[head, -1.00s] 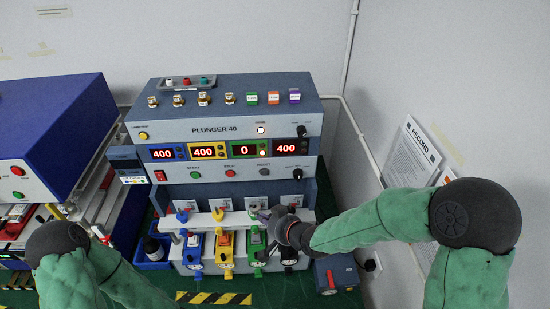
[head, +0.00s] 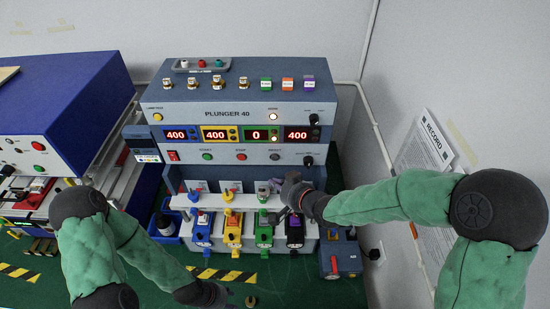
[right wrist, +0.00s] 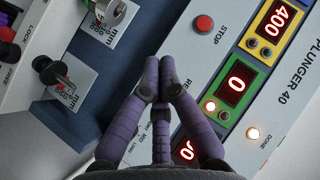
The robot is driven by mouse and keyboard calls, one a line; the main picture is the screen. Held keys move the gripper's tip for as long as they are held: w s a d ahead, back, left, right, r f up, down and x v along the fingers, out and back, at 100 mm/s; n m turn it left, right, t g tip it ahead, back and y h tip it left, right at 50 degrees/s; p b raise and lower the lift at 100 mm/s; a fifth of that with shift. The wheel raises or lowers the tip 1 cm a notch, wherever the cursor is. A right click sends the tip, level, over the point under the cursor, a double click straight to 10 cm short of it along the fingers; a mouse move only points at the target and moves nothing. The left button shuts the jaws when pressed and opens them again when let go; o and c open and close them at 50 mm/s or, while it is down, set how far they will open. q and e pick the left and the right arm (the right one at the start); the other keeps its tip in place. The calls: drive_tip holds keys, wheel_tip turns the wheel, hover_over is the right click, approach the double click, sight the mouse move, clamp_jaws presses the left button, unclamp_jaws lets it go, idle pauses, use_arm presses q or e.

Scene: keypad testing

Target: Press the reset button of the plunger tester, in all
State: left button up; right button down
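The blue and white plunger tester (head: 225,112) stands at the back, with displays reading 400, 400, 0 and 400. Its grey reset button (head: 275,156) is right of the red stop button (head: 241,156) on the front panel. My right gripper (head: 290,182) is just below and slightly right of the reset button, apart from it in the head view. In the right wrist view its purple fingers (right wrist: 158,88) are closed together and empty before the panel. They appear to cover the reset button there; the red stop button (right wrist: 204,24) shows. My left gripper (head: 215,293) is low at the front, its fingers unclear.
Blue, yellow, green and black plunger stations (head: 233,232) line the tester's lower front. A small blue box (head: 340,262) stands at their right. Another blue machine (head: 70,90) is at left. The right wall carries a record sheet (head: 425,145).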

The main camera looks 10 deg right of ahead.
sight(275, 158)
drive_tip(key=w+d, duration=0.1)
drive_tip(key=w, duration=0.5)
drive_tip(key=shift+w+d+p, duration=0.15)
drive_tip(key=shift+w+p, duration=0.15)
drive_tip(key=shift+p, duration=0.1)
idle(1.2)
drive_tip(key=shift+w+d, duration=0.1)
drive_tip(key=shift+w, duration=0.3)
drive_tip(key=shift+w+d, duration=0.1)
drive_tip(key=shift+w, duration=0.2)
idle(0.6)
drive_tip(key=shift+s, duration=0.1)
idle(0.3)
drive_tip(key=shift+s+a, duration=0.2)
drive_tip(key=shift+s, duration=0.45)
